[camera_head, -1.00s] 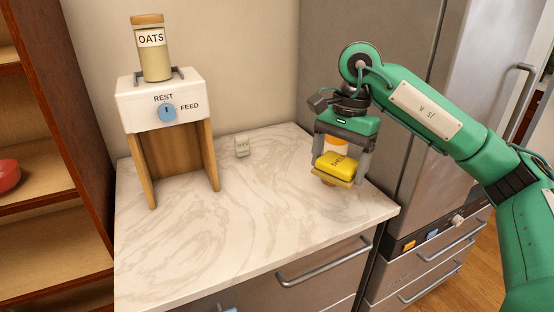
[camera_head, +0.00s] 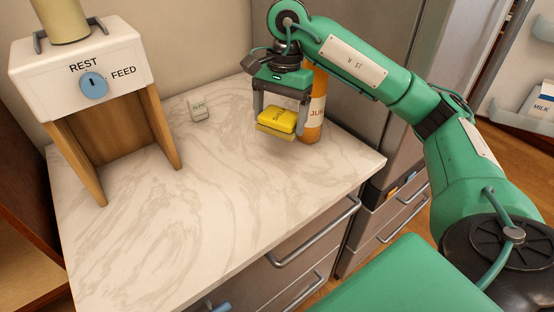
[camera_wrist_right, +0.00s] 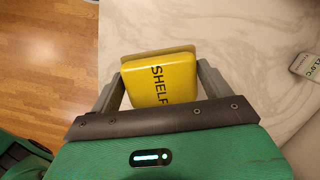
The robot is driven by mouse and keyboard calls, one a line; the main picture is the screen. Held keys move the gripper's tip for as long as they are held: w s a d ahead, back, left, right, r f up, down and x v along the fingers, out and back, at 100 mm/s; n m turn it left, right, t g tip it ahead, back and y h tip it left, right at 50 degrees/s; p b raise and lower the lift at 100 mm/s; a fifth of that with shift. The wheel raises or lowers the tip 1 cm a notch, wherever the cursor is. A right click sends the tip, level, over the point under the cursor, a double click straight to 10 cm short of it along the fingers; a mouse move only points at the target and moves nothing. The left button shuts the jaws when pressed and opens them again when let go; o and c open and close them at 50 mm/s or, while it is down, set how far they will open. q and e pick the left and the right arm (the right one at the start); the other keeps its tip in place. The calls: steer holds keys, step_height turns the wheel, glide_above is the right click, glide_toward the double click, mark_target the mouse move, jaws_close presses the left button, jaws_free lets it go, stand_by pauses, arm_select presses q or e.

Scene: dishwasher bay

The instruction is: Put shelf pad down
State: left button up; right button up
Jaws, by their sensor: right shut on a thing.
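The yellow shelf pad (camera_head: 278,120) is held between the fingers of my right gripper (camera_head: 279,117), above the marble counter (camera_head: 190,220). Its dark lettering is partly readable as "SHELF" in the right wrist view, where the pad (camera_wrist_right: 160,80) sits between the two grey fingers. The right gripper is shut on it. How far the pad is above the counter is hard to tell. My left gripper is not in view.
An orange juice bottle (camera_head: 314,105) stands just behind and right of the gripper. The dispenser stand with dial (camera_head: 93,86) is at left. The counter's front and middle are clear.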

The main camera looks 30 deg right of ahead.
glide_above(278, 173)
steer(key=f, duration=0.8)
steer(key=shift+w+d+f+b, duration=0.15)
steer(key=shift+d+b, duration=0.15)
steer(key=shift+b, duration=0.1)
steer(key=shift+f, duration=2.55)
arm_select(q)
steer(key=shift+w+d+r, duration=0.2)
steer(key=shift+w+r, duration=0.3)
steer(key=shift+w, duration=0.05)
arm_select(e)
steer(key=shift+f, duration=0.1)
steer(key=o, duration=1)
steer(key=shift+c, duration=0.2)
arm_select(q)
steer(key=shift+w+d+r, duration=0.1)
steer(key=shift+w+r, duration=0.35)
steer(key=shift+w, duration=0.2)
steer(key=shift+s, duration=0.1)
